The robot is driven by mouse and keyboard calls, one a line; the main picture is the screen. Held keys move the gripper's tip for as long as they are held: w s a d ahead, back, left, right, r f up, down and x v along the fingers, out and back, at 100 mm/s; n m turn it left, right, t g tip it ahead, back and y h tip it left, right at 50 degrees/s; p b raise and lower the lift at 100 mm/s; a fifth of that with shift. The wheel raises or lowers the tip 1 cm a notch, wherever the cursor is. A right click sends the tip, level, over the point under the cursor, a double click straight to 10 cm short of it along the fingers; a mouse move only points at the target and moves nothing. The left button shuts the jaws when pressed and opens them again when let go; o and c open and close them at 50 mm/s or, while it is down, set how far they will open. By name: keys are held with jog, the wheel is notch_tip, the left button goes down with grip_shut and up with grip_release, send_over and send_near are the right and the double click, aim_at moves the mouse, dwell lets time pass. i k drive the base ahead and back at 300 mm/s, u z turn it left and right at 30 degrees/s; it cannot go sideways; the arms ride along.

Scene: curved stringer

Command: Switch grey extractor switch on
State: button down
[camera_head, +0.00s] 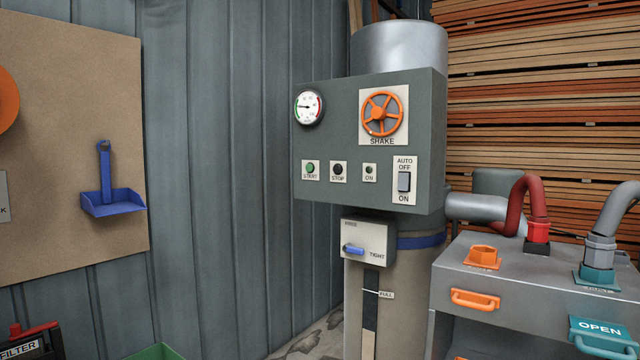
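A grey rocker switch (404,182) sits on a white plate at the lower right of a dark grey control panel (335,140). The plate reads AUTO and OFF above the switch and ON below it. I cannot tell from this view which way the switch is tipped. My gripper is not in view, and nothing covers the switch.
The panel also carries an orange SHAKE handwheel (381,114), a gauge (308,108), START (310,168) and STOP (338,169) buttons. Below are a blue lever (352,249) and, at right, a grey cabinet (500,285) with hoses. Space before the panel looks clear.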

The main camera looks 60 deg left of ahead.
aim_at(403, 185)
jog(key=u, duration=1.5)
jog(key=i, duration=1.15)
jog(key=u, duration=0.5)
